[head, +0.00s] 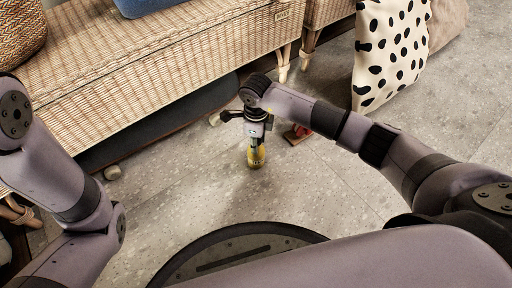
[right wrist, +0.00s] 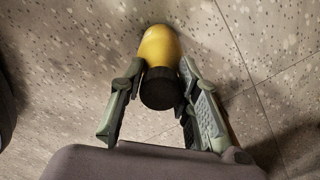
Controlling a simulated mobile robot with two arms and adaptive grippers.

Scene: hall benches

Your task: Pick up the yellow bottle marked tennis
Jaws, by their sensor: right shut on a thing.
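The yellow bottle (head: 256,155) is upright on or just above the grey floor in the head view; I cannot tell if it touches. My right gripper (head: 257,140) reaches down over it from above. In the right wrist view the bottle (right wrist: 160,45) has a yellow body and a black cap (right wrist: 161,88). The right gripper (right wrist: 160,80) is shut on it, one finger on each side of the cap end. No marking on the bottle can be read. My left arm shows at the left of the head view, but its gripper is out of the picture.
A wicker bench (head: 150,60) runs along the back left, with a long dark object (head: 165,125) beneath it. A small red item (head: 297,134) lies right of the gripper. A spotted cushion (head: 390,50) stands at the upper right.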

